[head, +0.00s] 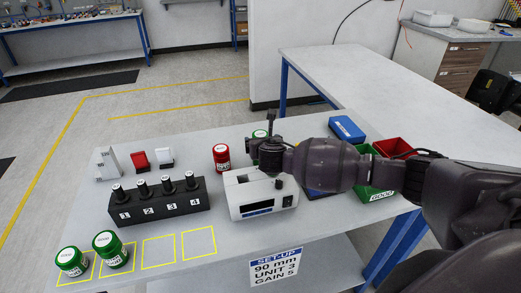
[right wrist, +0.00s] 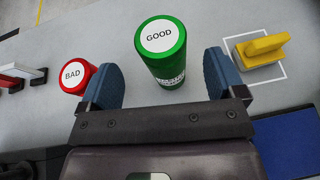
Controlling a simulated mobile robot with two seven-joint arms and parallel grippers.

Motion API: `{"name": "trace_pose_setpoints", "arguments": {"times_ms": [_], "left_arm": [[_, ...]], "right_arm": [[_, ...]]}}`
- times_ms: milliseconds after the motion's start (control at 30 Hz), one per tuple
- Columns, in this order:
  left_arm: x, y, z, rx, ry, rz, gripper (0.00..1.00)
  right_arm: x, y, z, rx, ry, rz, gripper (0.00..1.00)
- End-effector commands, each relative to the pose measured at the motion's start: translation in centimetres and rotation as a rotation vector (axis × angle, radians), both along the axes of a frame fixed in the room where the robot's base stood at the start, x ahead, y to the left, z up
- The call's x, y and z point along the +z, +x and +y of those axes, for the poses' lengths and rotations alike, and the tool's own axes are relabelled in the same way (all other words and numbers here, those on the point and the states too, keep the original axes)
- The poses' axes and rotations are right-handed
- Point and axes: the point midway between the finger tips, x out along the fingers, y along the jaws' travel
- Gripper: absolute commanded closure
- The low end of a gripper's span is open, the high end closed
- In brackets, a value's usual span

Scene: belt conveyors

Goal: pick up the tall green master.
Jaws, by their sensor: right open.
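The tall green master (right wrist: 170,68) stands upright with a white GOOD label on top in the right wrist view. In the head view only a bit of a green cylinder (head: 260,133) shows behind my right gripper (head: 264,152). My right gripper (right wrist: 160,78) is open. In the right wrist view its blue fingers lie to either side of the lower green body, with visible space on both sides. Whether the master is fully between the fingers or just beyond them I cannot tell. My left gripper is not in view.
A red BAD cylinder (right wrist: 76,76) stands close to the left finger. A yellow block (right wrist: 262,48) lies right of the master. A white device (head: 258,193), a black numbered rack (head: 160,205), a green bin (head: 378,178) and two green cylinders (head: 108,248) share the table.

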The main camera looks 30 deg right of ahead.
Motion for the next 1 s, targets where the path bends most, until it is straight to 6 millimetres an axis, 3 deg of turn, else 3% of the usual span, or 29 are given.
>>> {"name": "trace_pose_setpoints", "arguments": {"times_ms": [300,700,1000], "left_arm": [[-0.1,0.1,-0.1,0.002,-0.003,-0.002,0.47],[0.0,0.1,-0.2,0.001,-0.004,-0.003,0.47],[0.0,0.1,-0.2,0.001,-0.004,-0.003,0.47]], "right_arm": [[-1.4,3.1,-1.3,-0.002,-0.001,0.0,0.11],[-1.6,3.7,-1.6,-0.001,0.0,0.0,0.13],[-1.6,3.7,-1.6,-0.001,0.0,0.0,0.59]]}}
